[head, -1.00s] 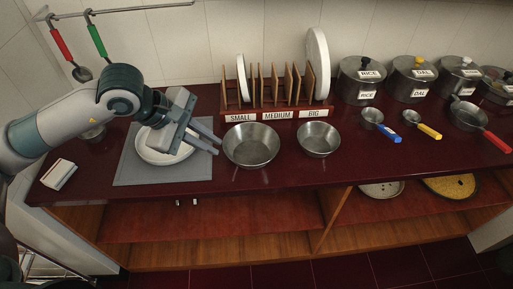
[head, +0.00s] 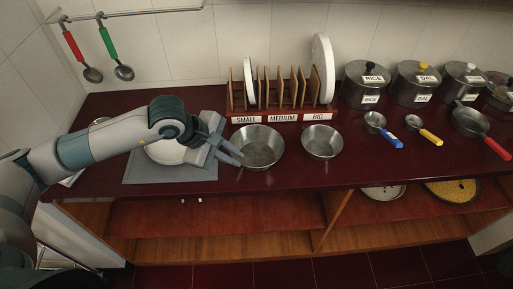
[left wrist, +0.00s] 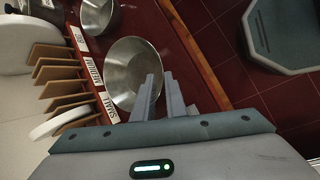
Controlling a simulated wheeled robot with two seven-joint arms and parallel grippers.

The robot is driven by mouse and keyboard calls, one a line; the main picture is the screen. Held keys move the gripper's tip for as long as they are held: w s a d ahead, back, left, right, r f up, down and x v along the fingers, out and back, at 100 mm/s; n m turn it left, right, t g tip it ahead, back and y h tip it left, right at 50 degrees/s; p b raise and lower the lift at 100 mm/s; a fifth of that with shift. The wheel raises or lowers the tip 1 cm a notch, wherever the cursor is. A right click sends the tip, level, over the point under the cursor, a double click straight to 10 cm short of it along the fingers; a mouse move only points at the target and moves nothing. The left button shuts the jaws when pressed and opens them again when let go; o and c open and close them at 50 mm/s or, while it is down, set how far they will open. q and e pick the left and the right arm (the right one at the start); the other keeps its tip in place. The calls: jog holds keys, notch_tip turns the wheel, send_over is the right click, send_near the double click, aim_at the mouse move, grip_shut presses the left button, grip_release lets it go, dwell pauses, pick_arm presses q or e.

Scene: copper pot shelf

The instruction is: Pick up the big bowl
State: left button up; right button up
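The big bowl (head: 258,147) is the larger of two shiny metal bowls on the dark red counter, the left one in the head view. My left gripper (head: 233,153) is at the bowl's left edge with two grey fingers apart and nothing held. In the left wrist view the bowl (left wrist: 124,66) lies beyond the fingertips (left wrist: 162,80). One finger overlaps the near rim there and the other appears outside it. I cannot tell whether either touches the bowl. My right gripper is not in view.
The smaller bowl (head: 322,142) stands to the right. A wooden plate rack (head: 283,118) labelled small, medium and big is behind the bowls. A white plate (head: 165,152) lies on a grey mat (head: 140,172), partly behind my arm. Pots (head: 367,84) and measuring ladles stand at right.

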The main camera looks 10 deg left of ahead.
aim_at(249, 167)
pick_arm(q)
jog(key=shift+p+x, duration=0.5)
jog(key=shift+x, duration=1.5)
jog(key=shift+w+d+f+p, duration=0.2)
jog(key=shift+f+p, duration=0.2)
jog(key=shift+p, duration=0.3)
jog(key=p+x, duration=0.2)
jog(key=x, duration=0.1)
jog(key=shift+f, duration=0.35)
jog(key=shift+w+d+f, duration=0.1)
jog(key=shift+w+f, duration=0.05)
jog(key=shift+f, duration=0.15)
jog(key=shift+c, duration=0.6)
grip_shut()
